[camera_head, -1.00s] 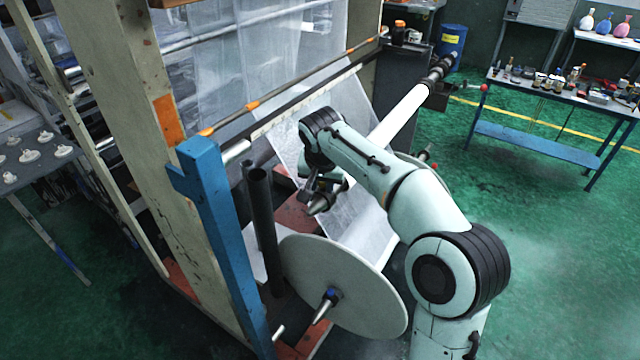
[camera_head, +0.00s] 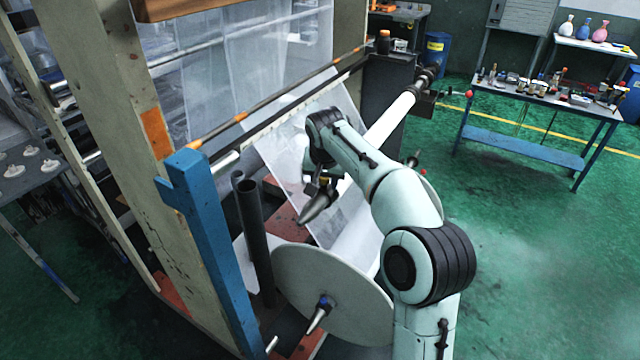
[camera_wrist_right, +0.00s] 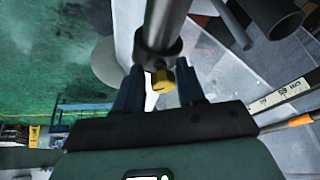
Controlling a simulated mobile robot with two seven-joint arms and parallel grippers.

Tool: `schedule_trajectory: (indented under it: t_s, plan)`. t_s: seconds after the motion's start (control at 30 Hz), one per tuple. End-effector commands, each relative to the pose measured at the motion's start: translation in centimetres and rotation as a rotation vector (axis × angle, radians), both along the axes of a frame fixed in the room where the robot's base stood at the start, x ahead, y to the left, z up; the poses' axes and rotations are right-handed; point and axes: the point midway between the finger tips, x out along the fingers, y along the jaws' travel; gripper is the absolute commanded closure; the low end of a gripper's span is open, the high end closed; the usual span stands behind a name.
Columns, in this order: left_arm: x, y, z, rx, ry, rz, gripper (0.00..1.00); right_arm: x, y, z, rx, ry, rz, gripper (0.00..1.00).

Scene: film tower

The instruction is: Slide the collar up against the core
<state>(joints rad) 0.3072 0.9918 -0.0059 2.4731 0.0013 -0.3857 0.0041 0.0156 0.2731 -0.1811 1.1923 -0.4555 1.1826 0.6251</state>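In the right wrist view a metal shaft (camera_wrist_right: 168,18) comes down from the top edge and carries a wider metal collar (camera_wrist_right: 158,50) with a brass screw (camera_wrist_right: 163,79). My right gripper (camera_wrist_right: 158,83) has its two dark fingers apart, one on each side of the screw, with the collar in front of their tips. I see a gap beside the screw; contact with the collar is unclear. In the head view my right gripper (camera_head: 318,200) is above the large pale disc. A white tube (camera_head: 391,120) lies behind my arm; I cannot tell whether it is the core. My left gripper is not visible.
The pale disc (camera_head: 330,280) has a pointed shaft end (camera_head: 319,312). A blue post (camera_head: 212,240) and dark upright tube (camera_head: 254,235) stand left of my gripper. Clear film (camera_head: 290,160) hangs behind. A workbench (camera_head: 540,95) stands at the right; open green floor lies before it.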

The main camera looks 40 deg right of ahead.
Motion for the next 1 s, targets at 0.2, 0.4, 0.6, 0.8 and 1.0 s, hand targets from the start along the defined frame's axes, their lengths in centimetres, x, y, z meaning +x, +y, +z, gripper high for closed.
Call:
schedule_trajectory:
  t_s: [0.2, 0.4, 0.6, 0.8, 1.0]
  plan:
    - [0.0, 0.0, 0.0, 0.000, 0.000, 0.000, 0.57, 0.0, 0.0, 0.0, 0.001, 0.000, -0.001, 0.42]
    - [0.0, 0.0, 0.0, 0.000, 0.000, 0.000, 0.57, -0.1, 0.1, 0.4, 0.001, 0.000, -0.001, 0.42]
    - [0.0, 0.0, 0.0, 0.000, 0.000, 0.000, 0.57, -1.1, 0.9, 3.3, 0.000, -0.003, 0.001, 0.42]
    - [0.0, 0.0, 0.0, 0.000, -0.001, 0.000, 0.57, -2.5, 1.9, 7.6, 0.001, -0.004, 0.001, 0.42]
    - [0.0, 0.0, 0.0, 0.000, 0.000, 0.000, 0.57, -3.6, 2.7, 10.9, 0.000, -0.003, 0.000, 0.42]
